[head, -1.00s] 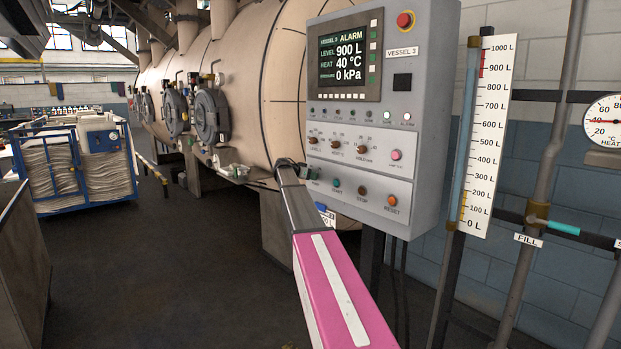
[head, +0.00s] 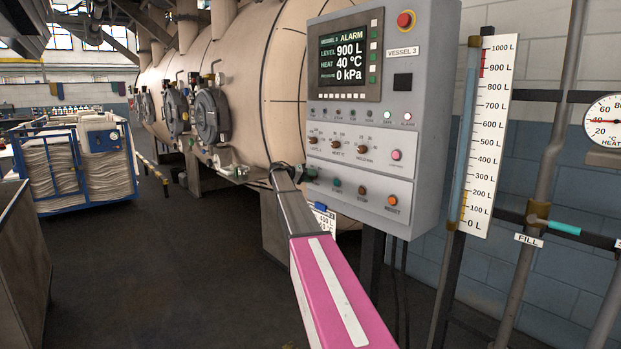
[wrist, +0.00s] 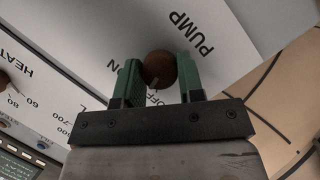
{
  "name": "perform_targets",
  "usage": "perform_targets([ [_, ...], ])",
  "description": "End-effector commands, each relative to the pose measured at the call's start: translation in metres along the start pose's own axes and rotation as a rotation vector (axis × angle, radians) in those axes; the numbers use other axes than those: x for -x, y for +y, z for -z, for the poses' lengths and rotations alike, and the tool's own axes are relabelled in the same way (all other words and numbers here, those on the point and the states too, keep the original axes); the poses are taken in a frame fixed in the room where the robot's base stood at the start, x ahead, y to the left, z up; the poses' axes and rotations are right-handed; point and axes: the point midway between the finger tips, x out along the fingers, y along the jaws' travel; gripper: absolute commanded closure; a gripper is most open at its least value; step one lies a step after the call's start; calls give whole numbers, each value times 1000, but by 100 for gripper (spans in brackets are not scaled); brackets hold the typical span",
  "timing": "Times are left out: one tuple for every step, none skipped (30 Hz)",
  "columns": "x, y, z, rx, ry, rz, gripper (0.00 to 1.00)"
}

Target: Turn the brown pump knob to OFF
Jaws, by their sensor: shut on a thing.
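The brown pump knob (wrist: 159,66) sits on the pale grey panel in the wrist view, beside the printed word PUMP. My gripper (wrist: 158,72) has its two green fingers shut on the knob's sides. A short pale mark on the knob's edge points toward the OFF lettering (wrist: 154,98), which is partly covered by my gripper. The ON lettering is partly hidden by the left finger. In the head view my arm reaches the lower left of the control panel (head: 408,130), and I cannot make out the pump knob there.
The panel screen (head: 345,60) reads ALARM, 900 L, 40 °C and 0 kPa. Other brown knobs, an orange RESET button (head: 392,200) and a red stop button (head: 405,20) are close by. The large beige vessel (head: 240,70) stands behind.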

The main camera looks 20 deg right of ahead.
Motion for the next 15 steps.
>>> perform_targets([
  [1,-2,0,38,0,-15,88],
  [1,-1,0,62,0,-25,88],
  [1,-2,0,91,0,-37,88],
  [1,-2,0,113,0,-45,88],
  [1,-2,0,133,1,-54,88],
  [1,-2,0,159,1,-65,88],
  [1,-2,0,177,0,-72,88],
  [1,-2,0,195,0,-80,88],
  [0,-2,0,217,0,-90,88],
  [0,-2,0,232,0,-96,88],
  [0,-2,0,246,0,-101,88],
  [0,-2,0,263,0,-108,88],
  [0,-2,0,275,0,-113,88],
  [0,-2,0,286,1,-118,88],
  [0,-3,0,298,1,-123,88],
])
